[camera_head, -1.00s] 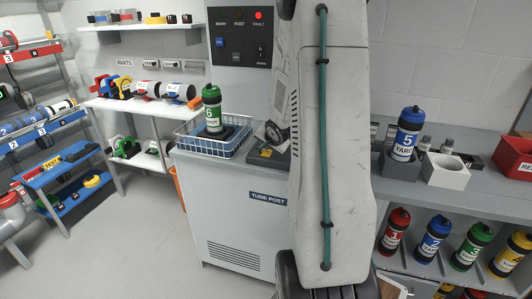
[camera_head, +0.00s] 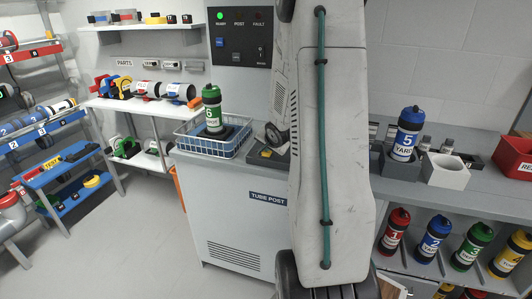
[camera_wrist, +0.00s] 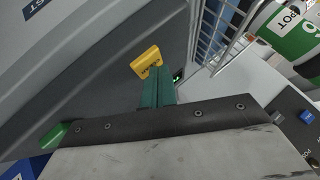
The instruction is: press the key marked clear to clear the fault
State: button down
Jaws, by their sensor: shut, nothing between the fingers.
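The grey tube post cabinet (camera_head: 235,215) has a dark panel (camera_head: 238,48) with a lit green READY lamp (camera_head: 220,15) and an unlit FAULT lamp (camera_head: 258,15). A yellow key (camera_wrist: 147,62) shows in the wrist view; its lettering is too small to read. My gripper (camera_wrist: 155,85) is shut and empty, its green fingertips right at the yellow key's lower edge. I cannot tell whether they touch it. In the head view my arm hides the gripper, and a dark box (camera_head: 264,155) shows partly beside it on the cabinet top.
A green canister marked 6 (camera_head: 212,108) stands in a wire basket (camera_head: 190,138) beside the dark box. The basket's wires (camera_wrist: 213,40) are close to my gripper in the wrist view. A blue canister (camera_head: 406,135) stands in a holder on the right counter.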

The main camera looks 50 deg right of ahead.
aim_at(267, 154)
dwell(0.4)
jog(key=shift+r, duration=0.8)
jog(key=shift+r, duration=2.5)
